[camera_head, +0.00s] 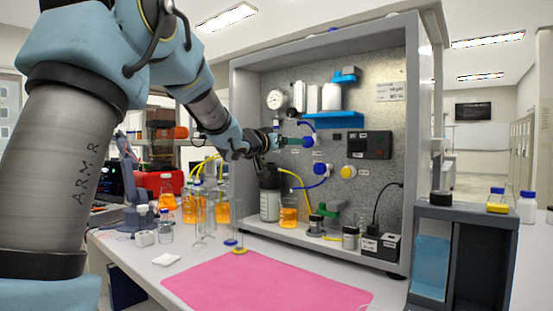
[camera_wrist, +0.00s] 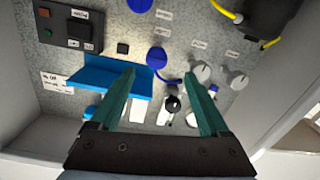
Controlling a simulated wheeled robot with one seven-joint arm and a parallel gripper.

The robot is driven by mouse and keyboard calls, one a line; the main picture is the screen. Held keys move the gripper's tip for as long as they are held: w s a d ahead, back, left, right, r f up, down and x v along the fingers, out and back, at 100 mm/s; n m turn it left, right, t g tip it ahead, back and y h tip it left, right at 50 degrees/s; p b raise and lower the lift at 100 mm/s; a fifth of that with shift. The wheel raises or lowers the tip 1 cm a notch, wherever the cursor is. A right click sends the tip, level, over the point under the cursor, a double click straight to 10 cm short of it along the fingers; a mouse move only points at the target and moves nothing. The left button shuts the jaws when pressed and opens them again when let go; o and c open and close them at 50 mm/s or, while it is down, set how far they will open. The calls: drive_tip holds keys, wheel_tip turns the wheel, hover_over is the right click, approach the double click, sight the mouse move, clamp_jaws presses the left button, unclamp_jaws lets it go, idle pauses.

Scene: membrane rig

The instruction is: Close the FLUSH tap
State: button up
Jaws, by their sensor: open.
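My gripper (camera_head: 290,141) is in front of the upper part of the rig panel, and its green fingers (camera_wrist: 159,76) are open and apart in the wrist view. A round blue knob (camera_wrist: 157,57) with a blue piece below it shows just beyond and between the fingertips. A second blue knob (camera_wrist: 140,5) is at the top edge of that view. In the head view a blue knob (camera_head: 317,169) sits to the lower right of my gripper. The panel labels are too small to read, so I cannot tell which tap is FLUSH. No contact with a knob is clear.
A blue shelf (camera_wrist: 112,80) lies close to the left finger in the wrist view. Two grey knobs (camera_wrist: 202,73) are at the right. A pink mat (camera_head: 262,284) lies on the bench.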

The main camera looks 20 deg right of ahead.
sight(307, 142)
drive_tip(key=p+x, duration=0.1)
drive_tip(key=x, duration=0.2)
drive_tip(key=p+x, duration=0.1)
drive_tip(key=x, duration=0.7)
drive_tip(key=shift+s+d+r+p, duration=0.1)
drive_tip(key=shift+s+r+p, duration=0.1)
drive_tip(key=shift+r+p, duration=0.2)
clamp_jaws()
